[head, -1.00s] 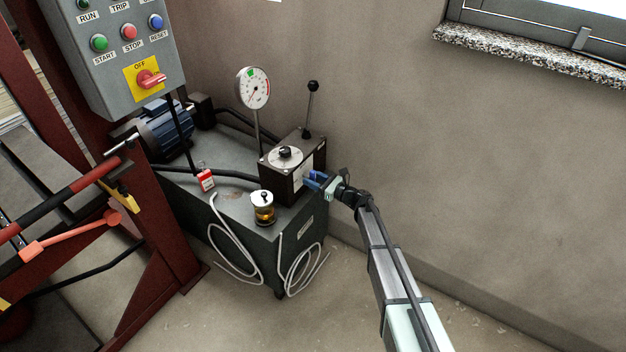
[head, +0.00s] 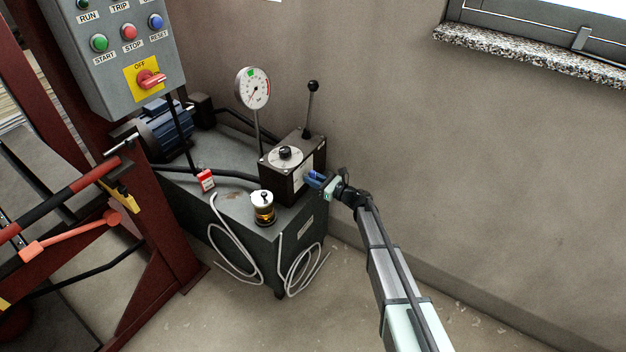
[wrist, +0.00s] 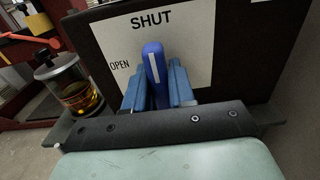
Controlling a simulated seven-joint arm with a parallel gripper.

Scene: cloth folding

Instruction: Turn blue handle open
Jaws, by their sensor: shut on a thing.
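The blue handle (wrist: 153,62) is on the front of the dark valve block (head: 281,182). In the wrist view it stands nearly upright, its white stripe pointing up toward the word SHUT on the white label plate (wrist: 195,28). The word OPEN is on the plate to its left. My gripper (wrist: 160,88) has its blue fingers on both sides of the handle and is shut on it. In the head view my gripper (head: 318,181) reaches the block's right face, and the handle is mostly hidden by the fingers.
A glass oil cup (head: 264,208) stands on the tank left of the block. A gauge (head: 253,88) and a black-knobbed lever (head: 311,100) rise behind. White hoses (head: 228,245) hang on the tank's front. The wall is to the right.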

